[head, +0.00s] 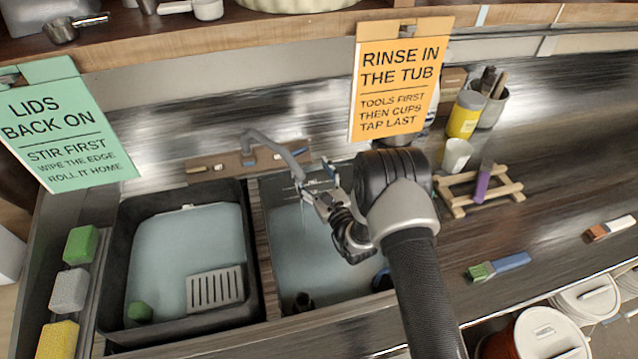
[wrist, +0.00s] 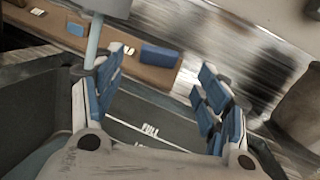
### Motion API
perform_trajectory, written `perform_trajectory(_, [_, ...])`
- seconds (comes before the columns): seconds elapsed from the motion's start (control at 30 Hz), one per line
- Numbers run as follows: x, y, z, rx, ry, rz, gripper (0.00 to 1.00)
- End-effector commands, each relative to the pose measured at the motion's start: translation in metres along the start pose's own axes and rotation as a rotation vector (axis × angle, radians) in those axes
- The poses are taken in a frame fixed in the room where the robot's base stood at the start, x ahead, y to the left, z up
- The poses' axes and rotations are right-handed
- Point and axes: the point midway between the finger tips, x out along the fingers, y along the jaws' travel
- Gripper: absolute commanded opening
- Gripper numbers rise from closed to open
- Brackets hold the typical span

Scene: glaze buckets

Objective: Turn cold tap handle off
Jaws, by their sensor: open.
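The grey tap (head: 268,142) rises from a wooden ledge behind the sink, and its curved spout reaches toward my gripper (head: 318,186). In the wrist view my gripper (wrist: 158,100) is open, with blue-padded fingers and nothing held between them. The spout end (wrist: 105,6) shows at the upper left, with a pale blue column, seemingly water (wrist: 93,42), falling beside the left finger. A blue block (wrist: 160,55) on the wooden ledge lies beyond the fingers; I cannot tell whether it is the cold handle.
The basin (head: 290,245) lies under my gripper. A black tub (head: 254,225) of pale water stands left of it. An orange sign (head: 400,80) hangs close above my arm. A wooden rack (head: 455,200) and a green brush (head: 498,266) are to the right.

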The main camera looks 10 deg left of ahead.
Motion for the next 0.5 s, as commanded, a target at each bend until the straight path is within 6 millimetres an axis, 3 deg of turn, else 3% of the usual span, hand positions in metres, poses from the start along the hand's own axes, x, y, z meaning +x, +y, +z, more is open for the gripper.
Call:
perform_trajectory(0.2, [-0.037,-0.001,0.000,0.000,0.002,-0.001,0.68])
perform_trajectory(0.5, [-0.051,0.000,0.001,-0.001,-0.001,-0.001,0.68])
